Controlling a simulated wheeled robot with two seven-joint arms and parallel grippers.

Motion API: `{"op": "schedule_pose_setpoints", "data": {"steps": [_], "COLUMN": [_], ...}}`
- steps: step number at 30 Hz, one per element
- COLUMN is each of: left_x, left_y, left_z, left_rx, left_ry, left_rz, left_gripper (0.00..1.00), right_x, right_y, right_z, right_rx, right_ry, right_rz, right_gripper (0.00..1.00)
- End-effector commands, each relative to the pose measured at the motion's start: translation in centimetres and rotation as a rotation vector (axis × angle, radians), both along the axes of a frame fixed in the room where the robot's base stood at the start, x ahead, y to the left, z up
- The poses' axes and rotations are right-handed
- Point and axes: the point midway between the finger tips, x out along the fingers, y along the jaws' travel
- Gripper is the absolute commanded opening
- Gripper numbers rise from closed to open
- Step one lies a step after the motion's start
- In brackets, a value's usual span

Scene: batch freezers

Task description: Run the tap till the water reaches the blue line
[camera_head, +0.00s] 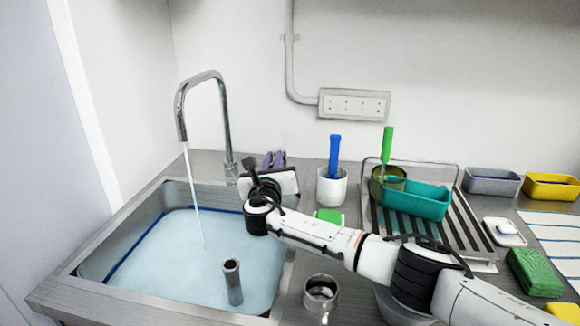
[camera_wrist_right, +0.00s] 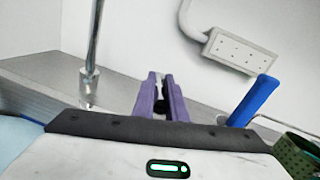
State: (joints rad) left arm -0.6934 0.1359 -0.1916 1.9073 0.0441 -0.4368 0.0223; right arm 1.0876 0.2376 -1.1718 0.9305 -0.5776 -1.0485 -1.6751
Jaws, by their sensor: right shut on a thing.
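The tap (camera_head: 226,110) is a curved chrome spout at the back of the sink (camera_head: 85,262). A thin stream (camera_head: 194,195) falls from it into pale blue water (camera_head: 170,262). The blue line (camera_head: 135,243) runs along the sink's inner wall, and the water's edge lies at or very close to it. My right gripper (camera_head: 273,159) is behind the sink, right of the tap base. In the wrist view its purple fingers (camera_wrist_right: 160,100) are close together on a small thing, mostly hidden, apparently the tap handle. My left gripper is out of view.
A metal standpipe (camera_head: 233,282) rises from the water. Right of the sink stand a white cup (camera_head: 331,190) with a blue-handled tool, a metal cup (camera_head: 320,293) and a draining rack (camera_head: 450,232) with a teal tub (camera_head: 418,200). My right arm crosses above the counter.

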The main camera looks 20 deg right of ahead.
Motion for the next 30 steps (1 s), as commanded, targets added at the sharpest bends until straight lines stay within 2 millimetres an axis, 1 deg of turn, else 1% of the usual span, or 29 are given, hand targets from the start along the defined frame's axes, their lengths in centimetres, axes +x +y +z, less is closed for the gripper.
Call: {"op": "schedule_pose_setpoints", "data": {"steps": [2,6,16,17,19,20,27,30], "left_x": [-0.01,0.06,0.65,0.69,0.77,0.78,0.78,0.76], "left_y": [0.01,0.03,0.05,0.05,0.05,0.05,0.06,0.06], "left_z": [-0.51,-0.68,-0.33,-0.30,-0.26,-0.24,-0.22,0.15], "left_rx": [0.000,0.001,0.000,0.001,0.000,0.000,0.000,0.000], "left_ry": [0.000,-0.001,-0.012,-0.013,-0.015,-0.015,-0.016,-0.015], "left_rz": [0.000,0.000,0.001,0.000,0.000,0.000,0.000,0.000], "left_gripper": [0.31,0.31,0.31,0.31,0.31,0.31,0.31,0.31], "right_x": [0.07,-0.06,-0.10,-0.11,-0.11,-0.11,-0.13,-0.29], "right_y": [0.53,0.65,0.66,0.65,0.67,0.68,0.70,0.81], "right_z": [-0.01,0.13,0.21,0.20,0.18,0.15,0.05,0.16], "right_rx": [0.002,0.001,-0.001,-0.001,-0.001,-0.001,-0.001,0.000], "right_ry": [-0.002,-0.001,-0.001,-0.001,0.000,0.000,0.001,0.002], "right_rz": [-0.042,-0.083,-0.090,-0.090,-0.089,-0.089,-0.089,-0.088], "right_gripper": [0.00,0.00,0.00,0.17,0.29,0.31,0.31,0.31]}}
